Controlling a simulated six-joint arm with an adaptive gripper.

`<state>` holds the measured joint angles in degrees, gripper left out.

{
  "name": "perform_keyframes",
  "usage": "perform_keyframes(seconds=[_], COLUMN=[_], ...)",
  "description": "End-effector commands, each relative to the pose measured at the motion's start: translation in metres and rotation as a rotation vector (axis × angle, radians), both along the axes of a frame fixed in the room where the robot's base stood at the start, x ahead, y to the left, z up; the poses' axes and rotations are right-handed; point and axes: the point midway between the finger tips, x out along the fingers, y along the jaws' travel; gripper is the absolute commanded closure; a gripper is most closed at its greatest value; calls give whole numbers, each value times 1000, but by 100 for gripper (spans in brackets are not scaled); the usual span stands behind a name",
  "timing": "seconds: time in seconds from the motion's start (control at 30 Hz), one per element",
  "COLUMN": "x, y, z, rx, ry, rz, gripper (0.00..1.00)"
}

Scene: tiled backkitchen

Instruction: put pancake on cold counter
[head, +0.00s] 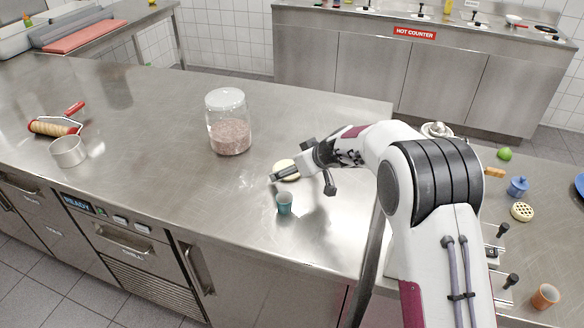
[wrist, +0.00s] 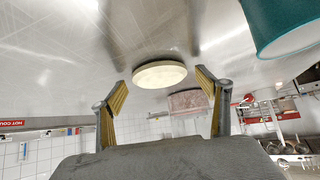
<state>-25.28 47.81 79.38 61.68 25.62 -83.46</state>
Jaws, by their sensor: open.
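The pancake (head: 287,168), a pale round disc, is on the steel counter (head: 130,130) in the head view, partly hidden by my gripper (head: 298,182). In the wrist view the pancake (wrist: 160,74) appears between the two spread fingertips of my gripper (wrist: 162,88), slightly beyond them. The fingers are open and hold nothing; I cannot tell whether either touches the pancake. No sign reading cold counter is legible; the near counter's front has a lit READY panel (head: 77,203).
A teal cup (head: 284,203) stands close to my gripper and fills a corner of the wrist view (wrist: 285,25). A lidded glass jar (head: 228,122) stands behind left. A metal ring (head: 68,151) and red roller (head: 55,126) lie far left. A HOT COUNTER sign (head: 414,33) marks the back counter.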

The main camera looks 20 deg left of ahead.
Motion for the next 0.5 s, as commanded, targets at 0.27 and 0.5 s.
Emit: perform_keyframes(seconds=[0.27, 0.5], x=[-3, -11], y=[-5, -18], z=[8, 25], rx=[0, 1], ry=[0, -2], rz=[0, -1], gripper=[24, 24])
